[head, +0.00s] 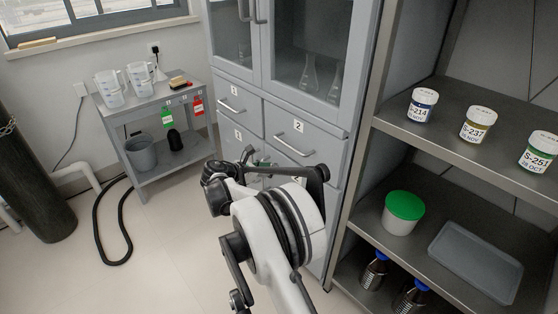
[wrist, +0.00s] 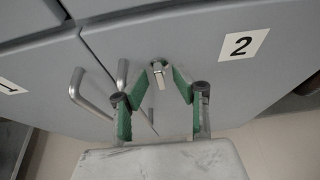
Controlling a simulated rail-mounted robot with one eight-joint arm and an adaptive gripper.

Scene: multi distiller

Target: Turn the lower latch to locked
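The lower latch (wrist: 159,74) is a small silver piece on the grey cabinet front, seen in the wrist view just left of the label 2. My gripper (wrist: 160,78) has its two green-padded fingers on either side of the latch, with narrow gaps visible between latch and pads. The fingers are apart, and contact with the latch cannot be made out. In the head view my gripper (head: 257,160) is at the lower cabinet front, and my arm hides the latch there.
Two curved metal handles (wrist: 95,95) stick out left of my gripper in the wrist view. The cabinet has drawers (head: 290,128) above. A shelf unit (head: 350,205) with jars stands close on the right. A side table (head: 150,105) stands at the left; open floor lies between.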

